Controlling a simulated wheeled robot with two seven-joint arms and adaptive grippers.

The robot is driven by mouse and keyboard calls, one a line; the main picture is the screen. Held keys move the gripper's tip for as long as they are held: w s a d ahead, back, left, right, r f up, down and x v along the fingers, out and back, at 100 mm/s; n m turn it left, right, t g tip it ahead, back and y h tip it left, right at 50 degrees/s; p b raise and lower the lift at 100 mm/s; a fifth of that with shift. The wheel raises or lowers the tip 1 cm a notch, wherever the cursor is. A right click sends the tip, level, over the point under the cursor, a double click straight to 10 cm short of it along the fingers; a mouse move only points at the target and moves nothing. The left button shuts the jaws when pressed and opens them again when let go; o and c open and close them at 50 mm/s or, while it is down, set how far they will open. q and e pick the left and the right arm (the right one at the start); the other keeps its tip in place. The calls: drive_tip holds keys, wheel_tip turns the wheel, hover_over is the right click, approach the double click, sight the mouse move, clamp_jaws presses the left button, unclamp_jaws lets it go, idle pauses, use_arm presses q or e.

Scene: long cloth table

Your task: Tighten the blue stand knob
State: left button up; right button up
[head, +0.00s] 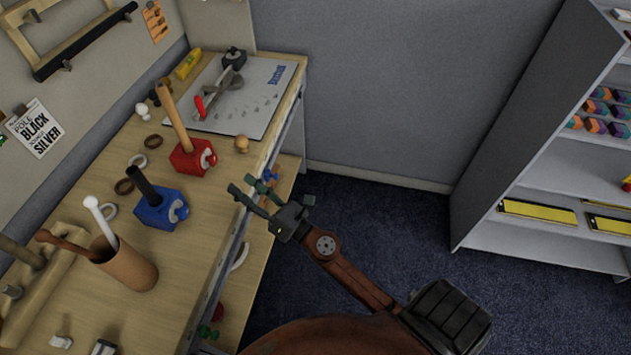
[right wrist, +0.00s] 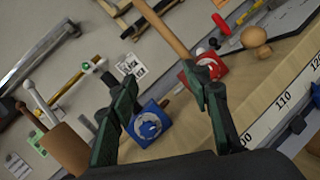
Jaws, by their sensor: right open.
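The blue stand (head: 160,212) is a blue block on the wooden bench with a dark rod leaning up out of it. My left gripper is not in view.
A red stand (head: 188,160) with a wooden rod stands behind the blue one. A brown cup (head: 130,268) with tools is in front. Rings lie to the left. A wooden knob (head: 241,144) and a grey board (head: 262,80) are farther back. Floor right of the bench is clear.

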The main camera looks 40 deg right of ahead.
drive_tip(key=s+d+f+m+g+h, duration=0.1)
drive_tip(key=s+d+f+m+h, duration=0.1)
drive_tip(key=d+m, duration=0.4)
drive_tip(key=s+d+f+m+g+h, duration=0.1)
drive_tip(key=s+d+f+m+h, duration=0.1)
drive_tip(key=d+m+h, duration=0.3)
drive_tip(key=s+d+f+m+g+h, duration=0.1)
drive_tip(key=s+d+f+m+h, duration=0.1)
drive_tip(key=d+m, duration=0.5)
drive_tip(key=shift+s+d+f+m+g+h, duration=0.35)
drive_tip(key=shift+f+m+h, duration=0.35)
drive_tip(key=shift+h, duration=0.5)
drive_tip(key=shift+w, duration=0.15)
